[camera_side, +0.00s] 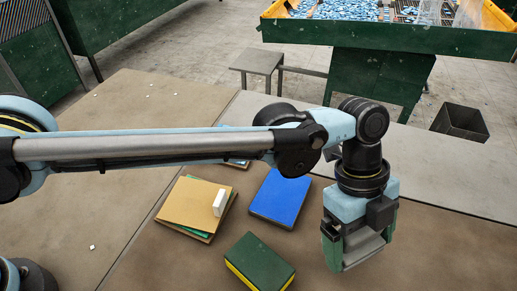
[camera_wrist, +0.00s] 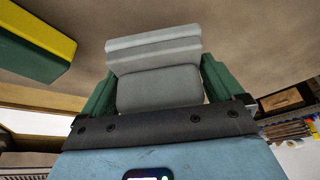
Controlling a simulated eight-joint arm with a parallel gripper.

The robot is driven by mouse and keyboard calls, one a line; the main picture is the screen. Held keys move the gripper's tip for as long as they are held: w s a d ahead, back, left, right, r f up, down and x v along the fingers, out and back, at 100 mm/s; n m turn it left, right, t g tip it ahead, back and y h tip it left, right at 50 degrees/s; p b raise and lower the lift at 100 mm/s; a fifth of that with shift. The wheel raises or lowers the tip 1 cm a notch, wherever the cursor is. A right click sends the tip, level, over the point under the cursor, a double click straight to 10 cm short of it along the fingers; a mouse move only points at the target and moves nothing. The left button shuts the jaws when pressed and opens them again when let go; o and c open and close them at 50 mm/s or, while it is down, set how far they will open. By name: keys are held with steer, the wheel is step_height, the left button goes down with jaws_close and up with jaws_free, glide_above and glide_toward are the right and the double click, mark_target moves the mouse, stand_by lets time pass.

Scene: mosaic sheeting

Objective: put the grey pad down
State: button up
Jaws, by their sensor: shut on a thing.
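The grey pad (camera_side: 363,247) is held between the green fingers of my gripper (camera_side: 358,240), at the right of the side view. In the wrist view the grey pad (camera_wrist: 157,72) fills the space between the green fingers of my gripper (camera_wrist: 155,85), one at each side of it. My gripper is shut on the pad and points down over the brown tabletop. I cannot tell whether the pad's lower edge touches the table.
A green and yellow block (camera_side: 260,262), a blue block (camera_side: 280,198) and a tan board (camera_side: 193,203) with a small white block (camera_side: 219,202) on it lie left of my gripper. The brown tabletop (camera_side: 450,250) right of my gripper is clear. A dark bin (camera_side: 461,121) stands behind.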

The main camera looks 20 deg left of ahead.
mark_target(352, 253)
steer(key=shift+f, duration=1.9)
steer(key=shift+f, duration=0.3)
steer(key=o, duration=0.6)
steer(key=shift+f, duration=0.1)
steer(key=shift+o, duration=0.2)
